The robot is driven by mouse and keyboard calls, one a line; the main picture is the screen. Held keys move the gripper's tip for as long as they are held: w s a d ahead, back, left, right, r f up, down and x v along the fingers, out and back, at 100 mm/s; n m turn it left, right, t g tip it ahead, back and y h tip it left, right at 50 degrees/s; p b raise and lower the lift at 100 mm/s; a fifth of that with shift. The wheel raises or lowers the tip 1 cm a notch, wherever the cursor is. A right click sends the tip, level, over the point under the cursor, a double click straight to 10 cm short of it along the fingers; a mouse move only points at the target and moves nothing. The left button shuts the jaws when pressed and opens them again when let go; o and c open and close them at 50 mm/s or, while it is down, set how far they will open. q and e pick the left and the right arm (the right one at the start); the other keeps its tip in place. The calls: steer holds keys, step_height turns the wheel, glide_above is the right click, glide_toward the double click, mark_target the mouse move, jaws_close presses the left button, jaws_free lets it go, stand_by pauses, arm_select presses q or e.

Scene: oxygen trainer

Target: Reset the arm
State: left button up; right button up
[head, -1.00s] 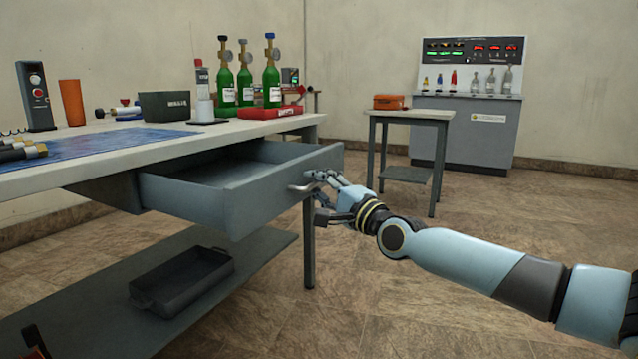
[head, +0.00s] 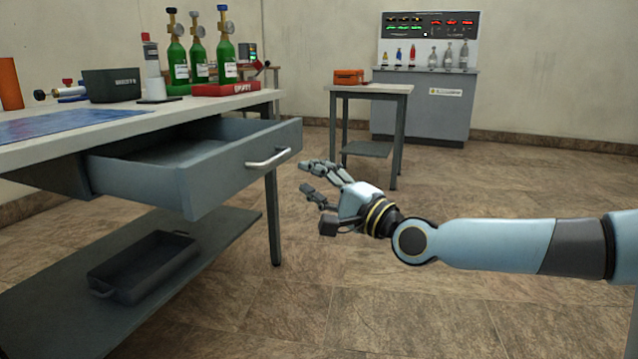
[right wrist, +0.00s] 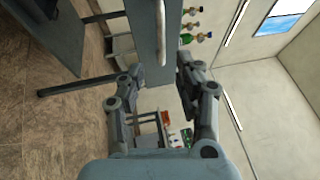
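My right gripper (head: 312,180) is open and empty in the head view, just to the right of the drawer handle (head: 268,158) and apart from it. The grey drawer (head: 240,168) stands pulled out from under the workbench; its inside looks empty where it shows. In the right wrist view my right gripper (right wrist: 155,85) has its fingers spread wide, with the drawer front (right wrist: 146,35) and its handle (right wrist: 160,30) beyond the fingertips. My left gripper is not in view.
A grey tray (head: 143,268) lies on the lower shelf. A small table (head: 370,90) and a console (head: 425,110) stand behind. Floor in front is free.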

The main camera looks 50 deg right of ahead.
steer(key=shift+s+f, duration=0.1)
steer(key=shift+s, duration=0.65)
